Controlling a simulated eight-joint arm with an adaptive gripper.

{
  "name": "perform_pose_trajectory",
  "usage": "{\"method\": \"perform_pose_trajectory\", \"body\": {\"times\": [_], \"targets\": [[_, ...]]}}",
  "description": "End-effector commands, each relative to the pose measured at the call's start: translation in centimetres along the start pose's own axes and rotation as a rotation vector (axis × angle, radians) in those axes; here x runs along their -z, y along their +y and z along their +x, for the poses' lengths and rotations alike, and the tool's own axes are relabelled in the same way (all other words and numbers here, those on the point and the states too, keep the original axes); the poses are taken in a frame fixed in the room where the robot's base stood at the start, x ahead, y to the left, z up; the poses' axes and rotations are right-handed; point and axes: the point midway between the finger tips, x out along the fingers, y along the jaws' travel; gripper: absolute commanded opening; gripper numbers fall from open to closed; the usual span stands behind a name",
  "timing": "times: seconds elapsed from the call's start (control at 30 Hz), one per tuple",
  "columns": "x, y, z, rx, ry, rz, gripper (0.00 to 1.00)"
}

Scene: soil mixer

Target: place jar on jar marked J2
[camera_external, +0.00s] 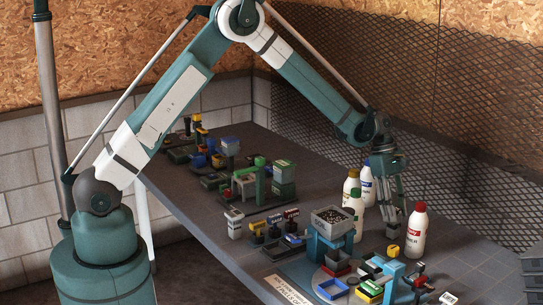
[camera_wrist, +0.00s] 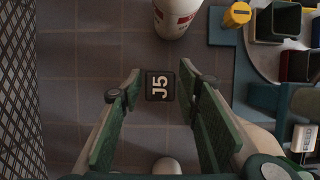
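My gripper (camera_external: 392,205) points down among white bottle-like jars at the table's far right. In the wrist view its two green fingers (camera_wrist: 160,80) are spread with nothing held between the tips. A black square marker reading J5 (camera_wrist: 160,86) lies on the table below, seen between them. A jar with a red cap (camera_external: 416,230) stands to the right of my gripper. Jars with a yellow cap (camera_external: 352,182), a blue cap (camera_external: 367,185) and a green cap (camera_external: 357,215) stand to its left. A white jar (camera_wrist: 177,16) shows at the wrist view's top. I cannot see a J2 marker.
A blue machine with a grey hopper (camera_external: 335,218) stands just left of the gripper. Coloured bins (camera_wrist: 275,20) and a yellow part (camera_wrist: 237,14) sit at the wrist view's upper right. A mesh fence (camera_external: 450,140) runs along the far table edge. Small machines fill the table's left.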

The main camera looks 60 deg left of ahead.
Motion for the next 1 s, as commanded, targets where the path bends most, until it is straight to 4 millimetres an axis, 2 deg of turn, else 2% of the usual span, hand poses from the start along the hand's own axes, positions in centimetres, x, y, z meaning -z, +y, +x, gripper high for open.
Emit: {"method": "perform_pose_trajectory", "body": {"times": [0.57,0.77,1.0], "targets": [[-0.1,0.0,-0.7,0.000,0.000,0.000,0.39],[-0.1,0.0,-2.9,-0.001,0.000,-0.001,0.39],[-0.1,0.0,-6.7,-0.001,0.000,-0.001,0.39]]}}
